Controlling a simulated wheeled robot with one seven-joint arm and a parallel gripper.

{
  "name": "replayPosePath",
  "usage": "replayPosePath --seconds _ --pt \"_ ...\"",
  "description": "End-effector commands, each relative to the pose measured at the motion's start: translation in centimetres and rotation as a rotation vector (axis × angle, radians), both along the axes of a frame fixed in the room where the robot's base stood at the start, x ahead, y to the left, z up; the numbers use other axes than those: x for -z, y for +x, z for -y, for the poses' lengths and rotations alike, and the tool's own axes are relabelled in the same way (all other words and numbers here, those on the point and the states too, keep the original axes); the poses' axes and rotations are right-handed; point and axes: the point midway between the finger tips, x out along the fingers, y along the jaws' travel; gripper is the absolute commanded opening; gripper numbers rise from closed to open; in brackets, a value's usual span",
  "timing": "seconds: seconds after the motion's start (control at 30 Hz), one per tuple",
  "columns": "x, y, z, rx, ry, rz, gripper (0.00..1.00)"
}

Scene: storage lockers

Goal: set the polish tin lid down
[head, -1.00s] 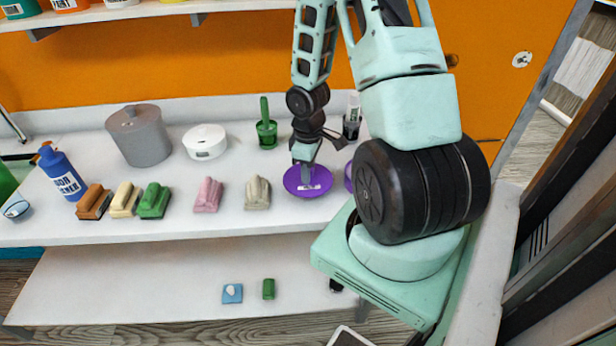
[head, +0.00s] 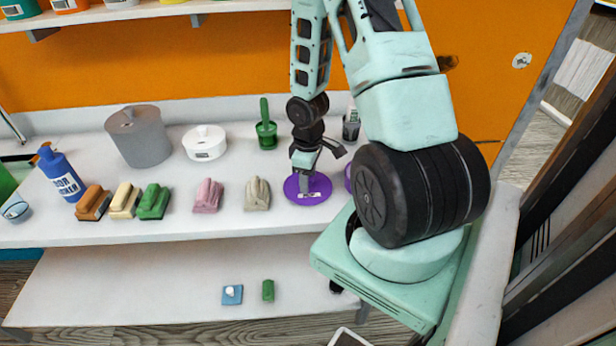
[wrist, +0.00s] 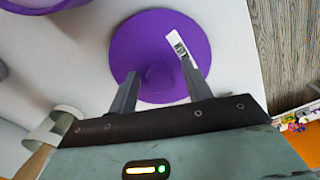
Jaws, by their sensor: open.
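The purple polish tin lid (head: 318,192) lies on the white counter near its front edge, just left of my arm. In the wrist view the lid (wrist: 135,45) is a flat disc with a round knob and a white label. My gripper (wrist: 160,78) is open above it, one finger on each side of the knob, with gaps between knob and fingers. In the head view my gripper (head: 304,190) points down at the lid and hides part of it. Another purple thing, perhaps the tin (head: 348,177), is mostly hidden behind my arm.
Several brushes, including a beige one (head: 258,193) and a pink one (head: 208,195), stand left of the lid. A green holder (head: 266,135) and a dark cup (head: 351,128) stand behind. A lower shelf (head: 150,290) holds small blocks.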

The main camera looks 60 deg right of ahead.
Motion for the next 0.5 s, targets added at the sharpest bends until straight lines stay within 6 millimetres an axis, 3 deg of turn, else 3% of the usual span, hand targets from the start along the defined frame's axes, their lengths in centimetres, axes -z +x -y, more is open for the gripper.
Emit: replayPosePath --seconds 0.5 --pt "-9.9 0.0 0.1 0.004 -0.003 0.004 0.49"
